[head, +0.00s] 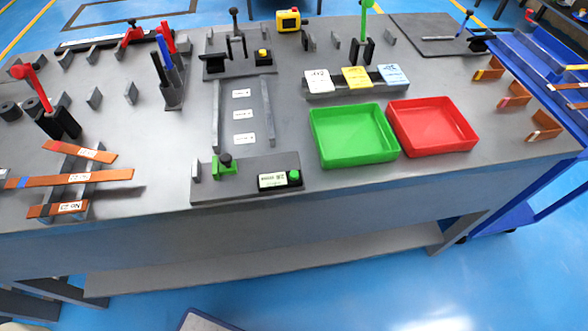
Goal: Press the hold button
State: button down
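No button carries a readable "hold" label, so I cannot tell which one is the hold button. A small green button (294,175) sits at the right end of a black box with a pale display (272,181), on the grey plate at the bench's front edge. A yellow button (263,53) sits on a small black box on the plate at the back, beside a black-knobbed lever (235,30). A yellow box (288,20) stands at the bench's back edge. My gripper is not in view.
A green tray (353,160) and a red tray (465,147) lie right of the front plate. Copper bars (70,180) rest on a rack at left. Upright levers, red (33,85) and green (366,20), rise above the grey bench (130,215). Blue floor is free in front.

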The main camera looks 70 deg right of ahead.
aim_at(294, 174)
jog(key=i+j, duration=0.4)
jog(key=j, duration=0.15)
jog(key=z, duration=2.3)
